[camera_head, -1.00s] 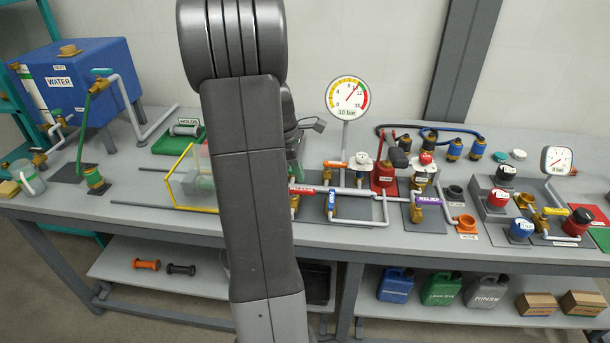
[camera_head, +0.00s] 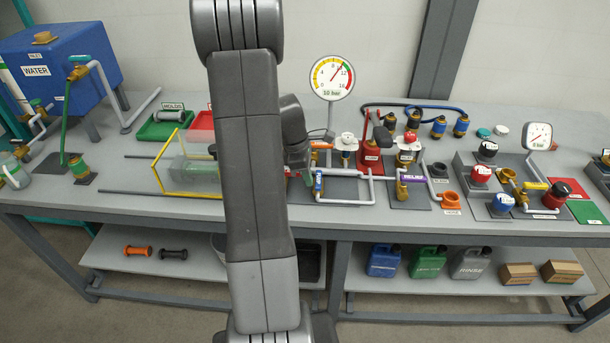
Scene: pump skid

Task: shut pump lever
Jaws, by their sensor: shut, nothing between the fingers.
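My gripper (camera_head: 303,174) is shut and empty. It points down over the left end of the valve plate, just left of the blue lever (camera_head: 318,184). My forearm and wrist cover much of this spot, so the fingertips show poorly. I cannot tell whether they touch anything. A red-labelled lever on the pipe there is almost wholly hidden behind my arm and gripper, and I cannot read its label or tell its position. The blue lever stands upright beside it. An orange lever (camera_head: 322,145) lies just behind the gripper.
The 10 bar gauge (camera_head: 332,78) stands behind the gripper. The red hand pump (camera_head: 372,155) and purple relief lever (camera_head: 413,179) are to the right. The yellow-framed clear guard (camera_head: 182,197) is to the left. The bench front edge is clear.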

